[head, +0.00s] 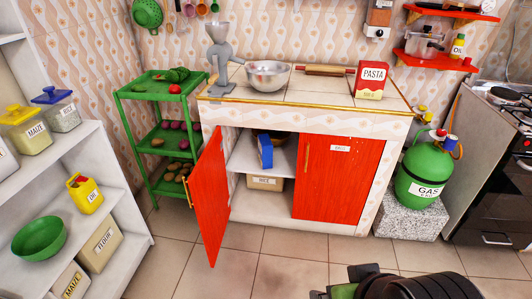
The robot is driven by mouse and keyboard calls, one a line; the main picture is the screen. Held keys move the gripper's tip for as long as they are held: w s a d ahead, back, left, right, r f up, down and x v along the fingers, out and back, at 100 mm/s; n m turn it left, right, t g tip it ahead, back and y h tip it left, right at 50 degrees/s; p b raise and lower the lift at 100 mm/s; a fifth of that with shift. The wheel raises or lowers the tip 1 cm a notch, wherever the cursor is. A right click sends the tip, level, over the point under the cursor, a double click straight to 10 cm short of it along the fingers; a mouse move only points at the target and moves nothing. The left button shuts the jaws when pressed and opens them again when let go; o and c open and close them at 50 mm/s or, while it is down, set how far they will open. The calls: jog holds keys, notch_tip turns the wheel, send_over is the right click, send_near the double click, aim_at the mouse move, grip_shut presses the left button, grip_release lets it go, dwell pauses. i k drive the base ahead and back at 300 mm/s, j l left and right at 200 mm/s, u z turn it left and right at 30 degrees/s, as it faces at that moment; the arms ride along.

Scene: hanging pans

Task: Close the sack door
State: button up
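A tiled counter cabinet (378,140) has two red doors. The left red door (209,200) stands wide open, swung out toward me from its hinge at the cabinet's left side, with a handle on its free edge. The right red door (338,180) is closed flat against the front and bears a small white label too small to read surely. No door is clearly marked as the sack door. Dark and green parts of my own arm (410,287) show at the bottom edge, well in front of the cabinet and apart from both doors. My gripper's fingers do not show.
Inside the cabinet are a blue box (265,151) and a labelled box (265,183). A green rack (156,128) stands left of the open door, and white shelves (112,205) farther left. A green gas cylinder (424,172) stands right. The floor (285,275) ahead is clear.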

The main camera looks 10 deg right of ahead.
aim_at(208, 187)
jog(key=i+j+z, duration=0.25)
jog(key=j, duration=1.1)
jog(key=k+j+z, duration=0.1)
jog(key=j+z, duration=0.15)
jog(key=j, duration=1.1)
jog(key=i+l+u, duration=0.15)
jog(key=u, duration=0.3)
jog(key=i+l+u, duration=0.1)
jog(key=u, duration=0.4)
jog(key=l+u, duration=0.45)
jog(key=i+l+u, duration=0.1)
jog(key=u, duration=0.4)
jog(key=l+u, duration=0.45)
jog(key=k+l+u, duration=0.1)
jog(key=u, duration=0.4)
jog(key=k+l+u, duration=0.1)
jog(key=l+u, duration=0.35)
jog(key=j, duration=0.1)
